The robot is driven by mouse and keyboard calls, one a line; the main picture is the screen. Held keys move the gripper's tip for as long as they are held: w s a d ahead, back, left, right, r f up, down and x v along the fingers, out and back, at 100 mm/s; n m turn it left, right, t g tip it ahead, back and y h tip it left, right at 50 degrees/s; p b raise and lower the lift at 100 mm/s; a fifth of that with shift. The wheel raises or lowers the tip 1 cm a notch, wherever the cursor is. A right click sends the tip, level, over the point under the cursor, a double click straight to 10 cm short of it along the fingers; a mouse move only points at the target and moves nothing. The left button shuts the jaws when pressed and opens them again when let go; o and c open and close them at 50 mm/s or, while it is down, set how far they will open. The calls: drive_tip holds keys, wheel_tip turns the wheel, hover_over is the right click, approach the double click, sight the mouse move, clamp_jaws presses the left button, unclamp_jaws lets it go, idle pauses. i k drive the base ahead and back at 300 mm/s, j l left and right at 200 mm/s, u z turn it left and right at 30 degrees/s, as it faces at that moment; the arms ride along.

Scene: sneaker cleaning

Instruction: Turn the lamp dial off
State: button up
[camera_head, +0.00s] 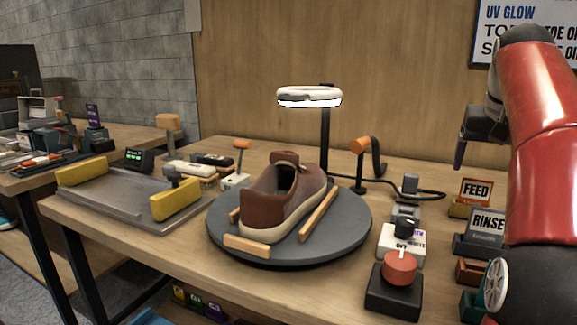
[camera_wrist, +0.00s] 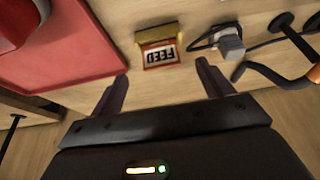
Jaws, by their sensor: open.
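A white box with a black knob (camera_head: 406,227) stands at the right of the workbench, and its label appears to read OFF. In front of it is a red knob (camera_head: 400,266) with a white pointer line, on a black base. I cannot tell for sure which is the lamp dial. The ring lamp (camera_head: 310,97) on a black post glows white above the turntable. My gripper (camera_head: 460,160) hangs above the right side of the bench, behind and right of both knobs, apart from them. In the wrist view my gripper (camera_wrist: 160,90) is open and empty; neither knob shows clearly there.
A brown sneaker (camera_head: 283,199) rests on the grey turntable (camera_head: 345,225). A FEED sign (camera_head: 476,190) and a RINSE sign (camera_head: 487,222) stand at the right. A black cable (camera_head: 425,192) runs along the back.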

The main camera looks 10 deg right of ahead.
sight(405, 225)
drive_tip(key=k+j, duration=0.75)
drive_tip(key=k, duration=0.1)
